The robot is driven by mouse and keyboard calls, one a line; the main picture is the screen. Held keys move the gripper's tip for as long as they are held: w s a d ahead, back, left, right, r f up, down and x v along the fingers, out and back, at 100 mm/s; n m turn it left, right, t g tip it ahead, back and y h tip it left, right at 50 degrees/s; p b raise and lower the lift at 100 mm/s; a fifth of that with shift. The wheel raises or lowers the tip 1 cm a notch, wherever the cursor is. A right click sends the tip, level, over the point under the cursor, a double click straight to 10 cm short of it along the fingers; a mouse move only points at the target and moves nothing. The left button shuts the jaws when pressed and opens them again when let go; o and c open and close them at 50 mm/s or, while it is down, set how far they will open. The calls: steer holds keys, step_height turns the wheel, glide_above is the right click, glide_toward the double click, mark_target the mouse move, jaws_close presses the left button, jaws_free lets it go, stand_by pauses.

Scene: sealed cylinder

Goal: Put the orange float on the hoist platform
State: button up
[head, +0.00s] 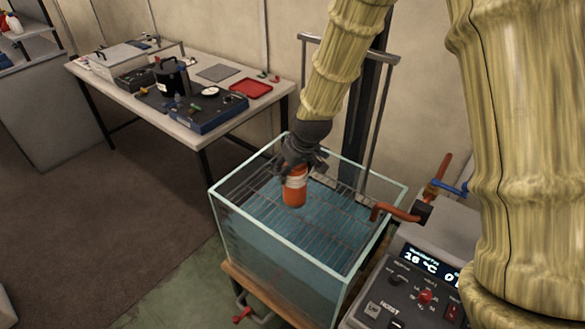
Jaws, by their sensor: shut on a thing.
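The orange float (294,188) is an orange cylinder with a pale band. It hangs upright below my gripper (298,168), which is shut on its top end. In the head view they are over the glass tank (220,215), inside its rim outline. My gripper's fingers partly hide the float's top.
The hoist frame (345,55) rises behind the tank. A workbench (205,125) with a red tray (251,90) and equipment is at the back left.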

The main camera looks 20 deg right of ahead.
steer(key=o, duration=1.7)
steer(key=shift+o, duration=0.2)
steer(key=shift+r, duration=0.15)
steer(key=shift+b+v, duration=1.05)
steer(key=shift+v, duration=4.9)
